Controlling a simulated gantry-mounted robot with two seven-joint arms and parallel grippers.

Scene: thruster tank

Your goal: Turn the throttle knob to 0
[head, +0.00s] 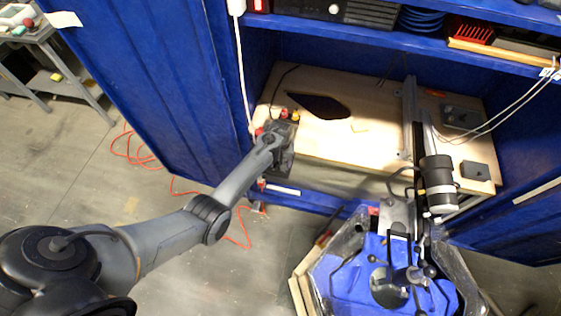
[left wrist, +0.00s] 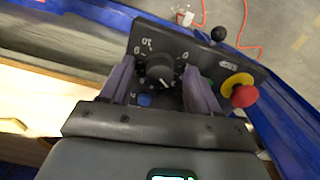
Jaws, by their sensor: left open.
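The throttle knob (left wrist: 160,71) is a round black dial on a dark control panel (left wrist: 205,55) in the left wrist view. Pale numbers ring it, and a light mark shows on its lower part; I cannot tell which number it points to. My left gripper (left wrist: 157,84) is open, with one purplish finger on each side of the knob. Whether the fingers touch it is unclear. In the head view my left gripper (head: 279,142) is at the left front of the wooden bench, and my arm hides the knob there. My right gripper is not in view.
A red emergency stop button (left wrist: 244,96) on a yellow base sits right of the knob, and a black ball-ended lever (left wrist: 218,34) stands behind. The wooden bench top (head: 345,137) is mostly clear. A blue tank assembly (head: 350,270) stands at front right.

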